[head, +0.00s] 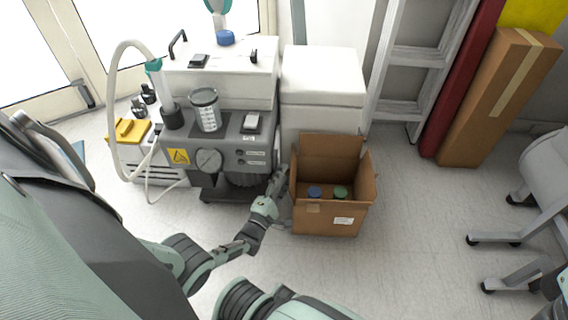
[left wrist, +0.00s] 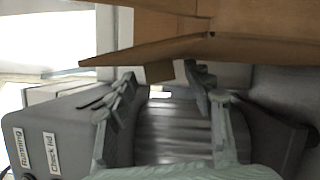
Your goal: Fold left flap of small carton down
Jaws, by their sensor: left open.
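The small brown carton (head: 327,222) stands on the floor with its top open, and a blue-capped and a green-capped item show inside. Its back flap stands up and its right flap (head: 369,178) leans outward. The left flap (head: 293,172) stands up at the left rim, beside my left gripper (head: 278,182). My left gripper is open and outside the carton on its left. In the left wrist view, the open fingers (left wrist: 158,84) are just below a brown flap edge (left wrist: 150,50); I cannot tell if they touch it.
A grey and white compressor unit (head: 225,150) with a gauge and hose stands left of the carton, close to my left gripper. A white cabinet (head: 322,88) is behind the carton. A wheeled chair (head: 540,190) is at right. Floor between carton and chair is clear.

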